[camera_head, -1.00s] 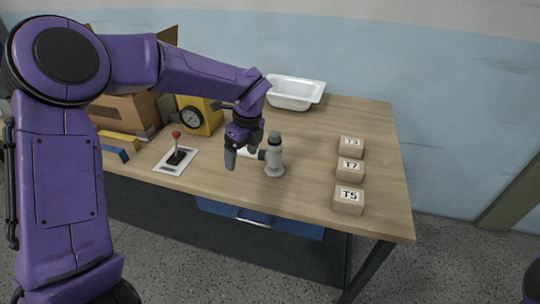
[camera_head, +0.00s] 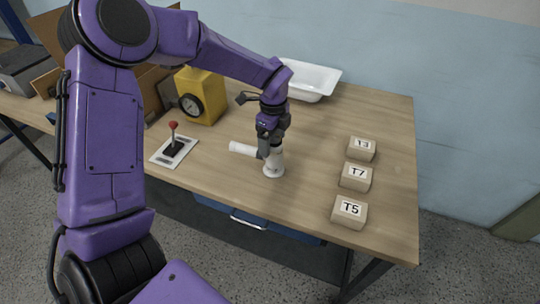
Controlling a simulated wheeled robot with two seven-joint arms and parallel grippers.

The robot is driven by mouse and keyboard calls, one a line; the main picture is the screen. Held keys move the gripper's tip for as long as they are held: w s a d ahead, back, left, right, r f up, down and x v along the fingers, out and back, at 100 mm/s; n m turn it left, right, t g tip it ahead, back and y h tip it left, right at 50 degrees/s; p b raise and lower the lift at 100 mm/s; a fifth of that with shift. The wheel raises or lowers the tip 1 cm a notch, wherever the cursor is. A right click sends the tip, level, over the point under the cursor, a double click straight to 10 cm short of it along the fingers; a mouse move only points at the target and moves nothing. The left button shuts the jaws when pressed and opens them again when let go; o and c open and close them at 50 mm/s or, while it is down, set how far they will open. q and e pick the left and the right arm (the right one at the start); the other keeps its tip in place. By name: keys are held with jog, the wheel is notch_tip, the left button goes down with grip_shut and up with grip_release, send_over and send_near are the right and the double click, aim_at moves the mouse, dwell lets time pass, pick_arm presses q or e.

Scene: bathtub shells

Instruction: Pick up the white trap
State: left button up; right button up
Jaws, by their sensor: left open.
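The white trap (camera_head: 273,168) stands upright on the wooden table, near its front edge, with a round flared foot. A white tube (camera_head: 242,148) reaches out to the left at its side; the gripper hides where the two meet. My left gripper (camera_head: 268,150) points down at the upper part of the trap and covers its top. Its jaws are open, with a finger in front of the trap; I cannot tell whether they touch it. My right gripper is not in view.
Three tan blocks marked T3 (camera_head: 362,149), T7 (camera_head: 356,177) and T5 (camera_head: 349,212) stand to the right. A joystick plate (camera_head: 174,150) and a yellow gauge box (camera_head: 202,95) are to the left. A white tub shell (camera_head: 315,79) lies behind. The table is clear between trap and blocks.

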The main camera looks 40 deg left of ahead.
pick_arm(q)
jog(key=f, duration=0.3)
jog(key=shift+w+d+f+p, duration=0.1)
jog(key=shift+w+f+p, duration=0.1)
jog(key=shift+f+p, duration=0.1)
jog(key=shift+r, duration=0.15)
jog(key=c, duration=1.6)
